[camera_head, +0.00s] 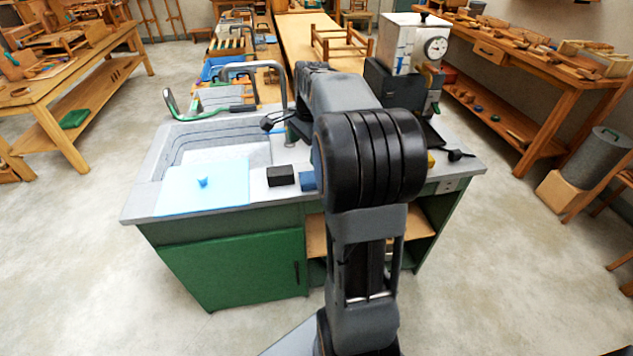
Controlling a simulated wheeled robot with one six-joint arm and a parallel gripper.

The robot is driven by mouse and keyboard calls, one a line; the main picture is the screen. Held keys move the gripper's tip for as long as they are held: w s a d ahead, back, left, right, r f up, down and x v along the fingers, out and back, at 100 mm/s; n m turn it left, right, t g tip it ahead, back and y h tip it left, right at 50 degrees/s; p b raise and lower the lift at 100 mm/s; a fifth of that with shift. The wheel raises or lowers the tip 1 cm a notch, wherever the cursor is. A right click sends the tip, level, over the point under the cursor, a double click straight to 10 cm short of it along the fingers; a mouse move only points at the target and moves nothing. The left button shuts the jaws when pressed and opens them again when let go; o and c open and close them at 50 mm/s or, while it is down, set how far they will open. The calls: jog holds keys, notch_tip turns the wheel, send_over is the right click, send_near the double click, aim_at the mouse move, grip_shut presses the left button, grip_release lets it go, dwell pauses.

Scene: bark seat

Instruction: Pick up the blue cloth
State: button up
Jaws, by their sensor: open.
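The blue cloth (222,184) appears as a flat light-blue sheet over the front left of the sink counter. A small darker blue peak stands up near its middle. My arm reaches forward over the counter, to the right of the cloth. My gripper (275,123) shows only in part as small dark shapes beyond the cloth and to its right, near the sink's right edge. It is open and apart from the cloth. The rest of it is hidden behind my arm.
The sink basin (225,145) lies behind the cloth, with a grey tap (240,72) above. A black block (281,176) and a small blue block (308,181) sit right of the cloth. A white box with a dial (413,45) stands at the back right.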

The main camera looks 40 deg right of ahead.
jog(key=w+d+f+m, duration=0.1)
jog(key=d+f+m, duration=0.1)
jog(key=d+m, duration=0.3)
jog(key=f, duration=0.5)
jog(key=d+f+b, duration=0.1)
jog(key=f, duration=0.1)
jog(key=shift+w+f, duration=0.4)
jog(key=shift+w+a+f, duration=0.15)
jog(key=shift+w+f, duration=0.05)
jog(key=shift+f, duration=1.25)
jog(key=shift+w+a+f, duration=0.1)
jog(key=shift+w+f, duration=0.05)
jog(key=shift+f, duration=1.3)
jog(key=c, duration=1)
jog(key=shift+r, duration=0.1)
